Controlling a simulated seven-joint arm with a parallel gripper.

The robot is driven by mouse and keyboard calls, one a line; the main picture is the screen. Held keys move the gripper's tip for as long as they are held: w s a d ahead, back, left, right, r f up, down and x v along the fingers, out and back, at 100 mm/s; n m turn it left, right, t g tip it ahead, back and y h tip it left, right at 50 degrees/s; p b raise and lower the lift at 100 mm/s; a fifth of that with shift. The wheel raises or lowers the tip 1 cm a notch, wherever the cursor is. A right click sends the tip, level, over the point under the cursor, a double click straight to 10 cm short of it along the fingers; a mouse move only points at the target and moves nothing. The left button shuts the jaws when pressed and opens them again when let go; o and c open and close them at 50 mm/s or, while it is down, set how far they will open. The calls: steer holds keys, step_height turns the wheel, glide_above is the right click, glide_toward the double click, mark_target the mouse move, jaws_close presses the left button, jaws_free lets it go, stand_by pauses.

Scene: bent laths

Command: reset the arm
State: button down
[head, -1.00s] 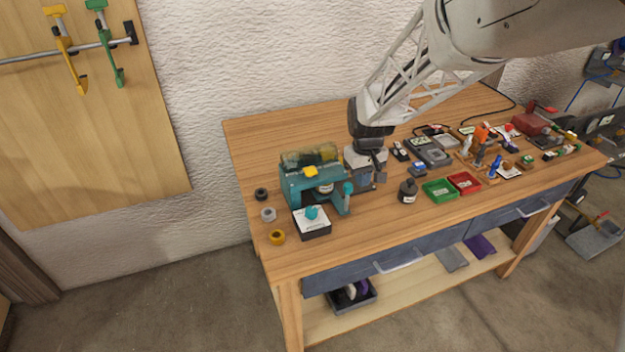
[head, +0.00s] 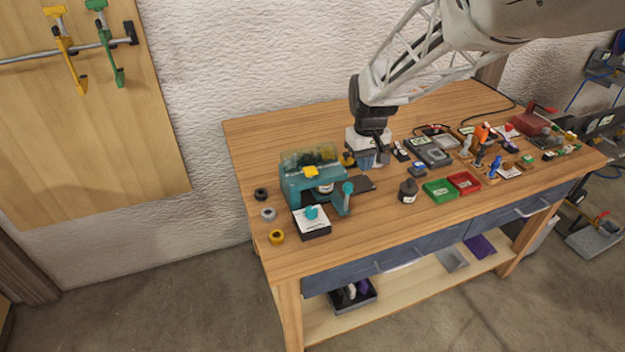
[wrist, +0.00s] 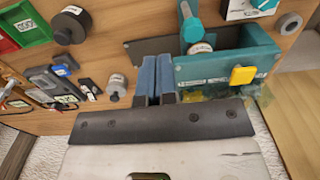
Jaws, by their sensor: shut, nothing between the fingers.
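My gripper (wrist: 155,80) shows in the wrist view with its two blue fingers side by side, shut and empty. In the head view my gripper (head: 376,163) hangs over the bench, just right of a teal machine (head: 297,186) with a yellow knob. The teal machine also shows in the wrist view (wrist: 220,66), beside the fingers. A dark plate (head: 362,184) sticks out from the machine's right side below my gripper. Whether the fingers touch anything is hard to tell.
The bench's back left is clear.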

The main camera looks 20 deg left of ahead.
steer(key=shift+r, duration=0.4)
steer(key=shift+d, duration=0.1)
steer(key=s+d+r+m, duration=0.1)
steer(key=s+d+r, duration=0.25)
steer(key=d, duration=0.35)
steer(key=s+d+r+m+t, duration=0.1)
steer(key=s+d+r+m, duration=0.2)
steer(key=d, duration=0.4)
steer(key=s+d+r, duration=0.3)
steer(key=s+d, duration=0.2)
steer(key=d, duration=0.3)
steer(key=s+d+m, duration=0.2)
steer(key=s+d, duration=0.4)
steer(key=s, duration=0.3)
steer(key=s+d+m+t, duration=0.1)
steer(key=s+d+m, duration=0.2)
steer(key=s+d, duration=0.4)
steer(key=s, duration=0.3)
steer(key=shift+t, duration=0.3)
steer(key=c, duration=1.8)
jaws_free()
steer(key=shift+r, duration=0.1)
steer(key=shift+c, duration=0.2)
